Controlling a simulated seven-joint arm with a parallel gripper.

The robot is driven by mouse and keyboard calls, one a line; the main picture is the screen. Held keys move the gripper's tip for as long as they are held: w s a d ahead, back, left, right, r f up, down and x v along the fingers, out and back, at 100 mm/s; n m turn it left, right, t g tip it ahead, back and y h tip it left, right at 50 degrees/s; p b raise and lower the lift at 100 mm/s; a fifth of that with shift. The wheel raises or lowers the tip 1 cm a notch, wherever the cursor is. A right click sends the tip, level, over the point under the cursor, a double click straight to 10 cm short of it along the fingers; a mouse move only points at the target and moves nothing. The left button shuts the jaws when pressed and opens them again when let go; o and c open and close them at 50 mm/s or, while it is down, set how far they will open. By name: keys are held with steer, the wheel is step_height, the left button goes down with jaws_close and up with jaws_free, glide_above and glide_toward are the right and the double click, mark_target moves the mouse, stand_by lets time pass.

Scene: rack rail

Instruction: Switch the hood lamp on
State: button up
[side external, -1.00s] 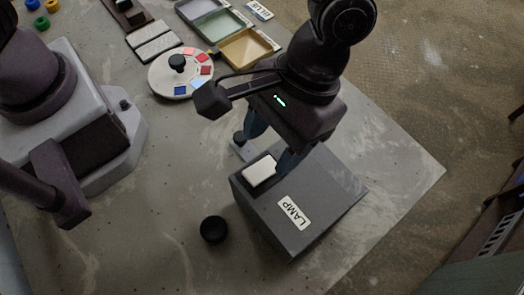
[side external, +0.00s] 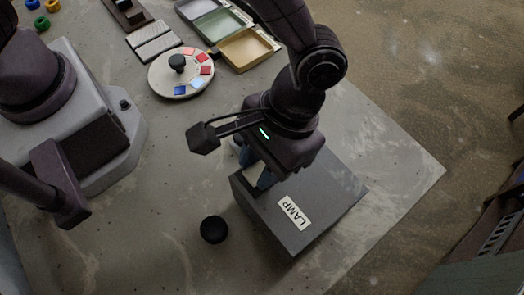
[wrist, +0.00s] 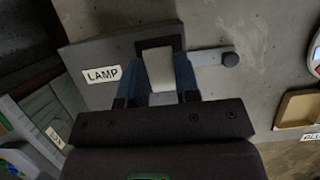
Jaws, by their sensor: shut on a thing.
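The grey lamp box (side external: 335,200) stands on the table with a white LAMP label (side external: 294,213) on it; the label also shows in the wrist view (wrist: 102,75). A white switch paddle (wrist: 159,68) sits in a dark recess on the box. My gripper (wrist: 158,75) has its two blue fingers on either side of the paddle and is shut on it. In the side view my gripper (side external: 257,172) reaches down over the box and hides most of the paddle.
A loose-looking black round knob (side external: 214,229) is on the table left of the box. A white dial with coloured patches (side external: 181,73), open trays (side external: 246,48) and pale blocks (side external: 154,40) lie farther back. The table's right part is clear.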

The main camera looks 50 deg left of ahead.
mark_target(260, 171)
steer(key=shift+s+t, duration=0.35)
steer(key=shift+t, duration=1.75)
steer(key=o, duration=0.9)
steer(key=shift+r, duration=0.1)
step_height(260, 171, up, 13)
steer(key=shift+w+f, duration=0.15)
